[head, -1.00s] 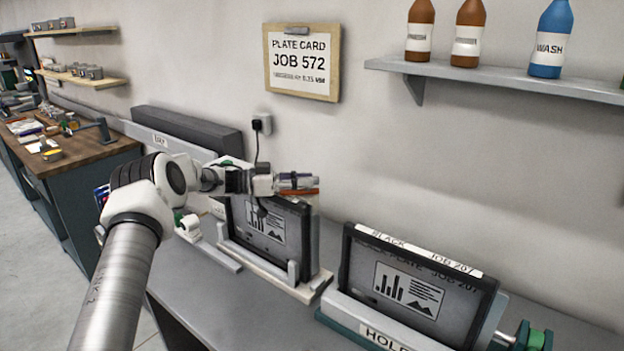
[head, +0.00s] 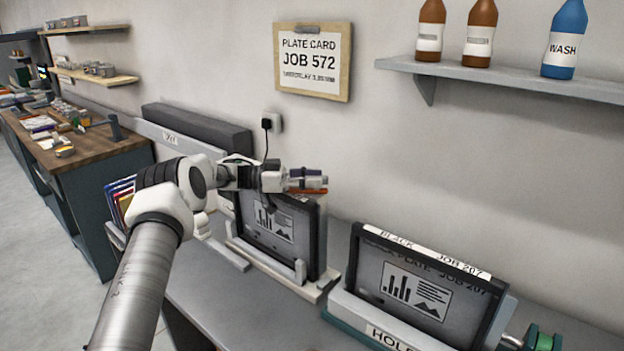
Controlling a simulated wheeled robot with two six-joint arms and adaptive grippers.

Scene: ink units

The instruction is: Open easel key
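A dark framed plate (head: 270,240) with a printed chart stands on a pale easel base (head: 275,270) in the middle of the bench. My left gripper (head: 308,181) is at the top edge of this plate, pointing right, with its fingers seen side-on. A thin orange-red piece (head: 311,191) shows just under the fingers. I cannot tell whether it is touched or held, or whether it is the easel key. The gripper and wrist hide part of the plate's top. My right gripper is not in view.
A second framed plate (head: 420,285), marked BLACK JOB 207, sits in a holder (head: 385,335) with a green knob (head: 545,341) at right. The plate card (head: 312,62) reads JOB 572. Bottles stand on a wall shelf (head: 500,80). Bench space in front of the easel is clear.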

